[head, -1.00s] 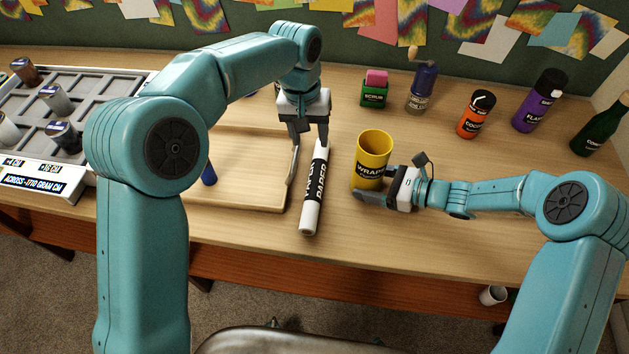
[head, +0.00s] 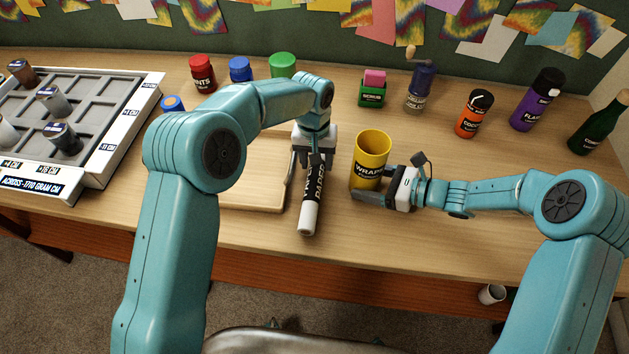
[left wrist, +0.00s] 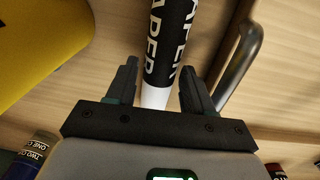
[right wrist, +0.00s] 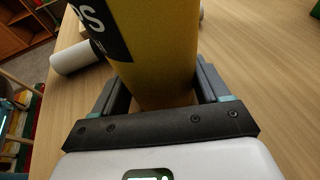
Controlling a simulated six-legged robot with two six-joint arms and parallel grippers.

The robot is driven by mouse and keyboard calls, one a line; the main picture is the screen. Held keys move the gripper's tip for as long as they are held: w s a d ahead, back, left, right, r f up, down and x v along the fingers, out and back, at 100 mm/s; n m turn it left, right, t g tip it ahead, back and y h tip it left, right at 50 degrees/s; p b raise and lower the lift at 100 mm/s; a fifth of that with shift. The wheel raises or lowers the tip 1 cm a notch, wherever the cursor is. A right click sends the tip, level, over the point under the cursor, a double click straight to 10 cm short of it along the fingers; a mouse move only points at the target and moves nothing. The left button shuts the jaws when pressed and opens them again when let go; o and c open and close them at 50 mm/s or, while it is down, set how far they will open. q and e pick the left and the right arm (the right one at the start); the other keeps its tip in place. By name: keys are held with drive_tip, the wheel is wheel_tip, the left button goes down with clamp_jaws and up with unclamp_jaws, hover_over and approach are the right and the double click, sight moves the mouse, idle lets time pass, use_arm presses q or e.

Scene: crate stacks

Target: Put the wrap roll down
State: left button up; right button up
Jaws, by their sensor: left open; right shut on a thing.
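The wrap roll (head: 309,214), white with a black band reading PAPER, appears to lie on the table, its near end toward me. My left gripper (head: 312,160) is open over its far part. In the left wrist view the fingers (left wrist: 165,88) stand on either side of the roll (left wrist: 172,45), with gaps. My right gripper (head: 373,184) is shut on the yellow tub labelled WRAPS (head: 373,150), which stands upright just right of the roll. In the right wrist view the fingers flank the tub (right wrist: 155,50). The roll's far end is hidden in the head view.
A wooden board (head: 255,198) with a metal handle lies close left of the roll. A grey compartment tray (head: 125,120) is at far left. Several bottles, including an orange one (head: 475,113), stand at the back. Table in front of the tub is clear.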

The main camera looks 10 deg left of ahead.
use_arm(q)
drive_tip(key=shift+f, duration=0.55)
drive_tip(key=shift+c, duration=0.3)
clamp_jaws()
wheel_tip(320, 180, up, 10)
drive_tip(key=shift+r, duration=0.1)
